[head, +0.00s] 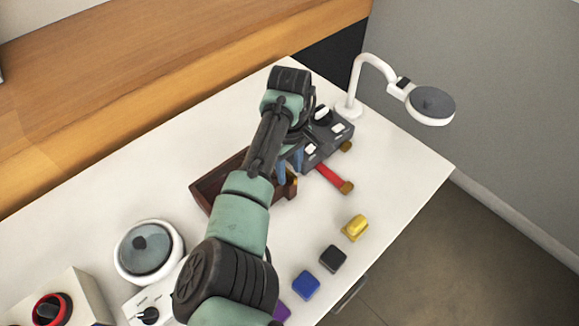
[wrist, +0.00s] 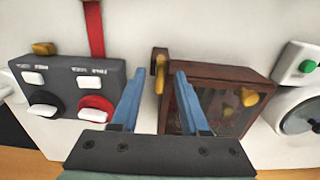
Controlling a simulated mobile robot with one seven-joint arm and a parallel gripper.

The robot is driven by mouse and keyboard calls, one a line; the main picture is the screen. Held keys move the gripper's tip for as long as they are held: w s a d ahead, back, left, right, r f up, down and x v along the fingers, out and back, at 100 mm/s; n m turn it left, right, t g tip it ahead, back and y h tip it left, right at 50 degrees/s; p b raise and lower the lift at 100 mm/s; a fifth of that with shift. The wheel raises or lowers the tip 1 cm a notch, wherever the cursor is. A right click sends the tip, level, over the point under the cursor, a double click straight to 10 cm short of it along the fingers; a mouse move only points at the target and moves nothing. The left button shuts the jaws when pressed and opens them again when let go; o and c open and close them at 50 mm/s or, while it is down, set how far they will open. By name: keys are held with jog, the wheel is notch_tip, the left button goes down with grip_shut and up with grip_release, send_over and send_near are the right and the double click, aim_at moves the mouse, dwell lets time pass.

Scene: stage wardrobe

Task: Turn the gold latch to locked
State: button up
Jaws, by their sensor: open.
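The gold latch (wrist: 160,72) stands at the edge of a brown box (wrist: 228,80), seen in the wrist view, with its bar running roughly up and down the picture. My gripper (wrist: 160,75) is open, with one blue finger on each side of the latch; contact cannot be made out. A second gold piece, a short knob (wrist: 250,97), sits on the box to the right. In the head view the box (head: 205,186) is partly hidden by my arm, and only a bit of gold (head: 291,188) shows beside my gripper (head: 290,165).
A dark grey panel (wrist: 68,82) with switches and knobs is left of my gripper. A red strip (head: 328,174) lies beside it. A yellow piece (head: 355,228) and several coloured blocks lie along the front edge. A white lamp (head: 375,75) stands at the back.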

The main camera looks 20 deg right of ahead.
grip_shut()
jog(key=shift+r+m+p, duration=0.1)
jog(key=shift+m+p, duration=0.2)
jog(key=shift+p, duration=0.05)
jog(key=m+p, duration=0.2)
jog(key=shift+m, duration=0.4)
jog(key=m+p, duration=0.1)
jog(key=m, duration=0.4)
jog(key=m+p, duration=0.1)
jog(key=m, duration=0.3)
jog(key=shift+m, duration=0.4)
jog(key=m, duration=0.4)
jog(key=shift+m, duration=0.3)
